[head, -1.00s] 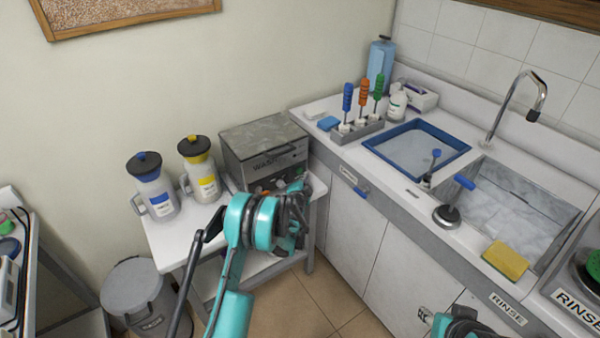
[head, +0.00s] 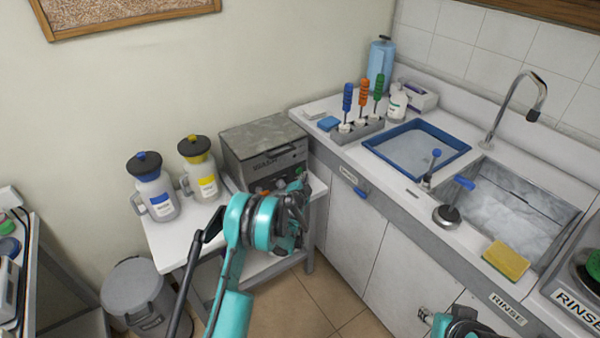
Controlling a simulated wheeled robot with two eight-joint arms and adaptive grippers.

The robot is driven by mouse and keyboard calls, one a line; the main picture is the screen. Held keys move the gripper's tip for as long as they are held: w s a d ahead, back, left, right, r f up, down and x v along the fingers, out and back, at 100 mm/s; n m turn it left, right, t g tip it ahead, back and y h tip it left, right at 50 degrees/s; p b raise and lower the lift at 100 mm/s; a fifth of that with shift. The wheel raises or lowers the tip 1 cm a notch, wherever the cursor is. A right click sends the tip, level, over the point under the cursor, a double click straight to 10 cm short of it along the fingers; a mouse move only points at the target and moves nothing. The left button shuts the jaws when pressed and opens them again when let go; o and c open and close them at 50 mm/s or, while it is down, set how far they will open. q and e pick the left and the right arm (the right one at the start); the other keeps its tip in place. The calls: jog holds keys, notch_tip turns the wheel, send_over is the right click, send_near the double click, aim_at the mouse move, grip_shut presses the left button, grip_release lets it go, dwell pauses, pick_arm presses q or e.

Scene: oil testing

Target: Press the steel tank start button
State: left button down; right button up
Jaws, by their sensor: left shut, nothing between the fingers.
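The steel tank (head: 262,143) is a grey box with a flat lid on the white side table, with lettering on its front that I read as "WASH". Small coloured controls line the lower front panel, including an orange-red one (head: 280,184). A green one (head: 300,171) shows at the panel's right end. My left gripper (head: 298,192) is shut and empty, close in front of the panel's right part. My own wrist hides much of its fingers, and I cannot tell whether they touch a button.
Jugs with a blue label (head: 160,203) and a yellow label (head: 206,187) stand on the side table (head: 165,240), left of the tank. A lidded bin (head: 135,285) stands below left. The sink counter (head: 405,195) borders the tank's right side.

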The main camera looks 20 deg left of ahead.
pick_arm(q)
jog(key=shift+w+a, duration=0.1)
jog(key=shift+a, duration=0.05)
dwell(0.4)
jog(key=shift+w+a, duration=0.15)
jog(key=shift+a, duration=0.05)
jog(key=shift+w+a, duration=0.35)
jog(key=shift+a, duration=0.05)
dwell(0.8)
jog(key=shift+s+d, duration=0.1)
jog(key=shift+d, duration=0.05)
dwell(0.3)
jog(key=shift+s+d, duration=0.5)
jog(key=shift+d, duration=0.1)
jog(key=s+d, duration=0.1)
jog(key=d, duration=0.1)
jog(key=s+d, duration=0.2)
dwell(0.4)
dwell(0.6)
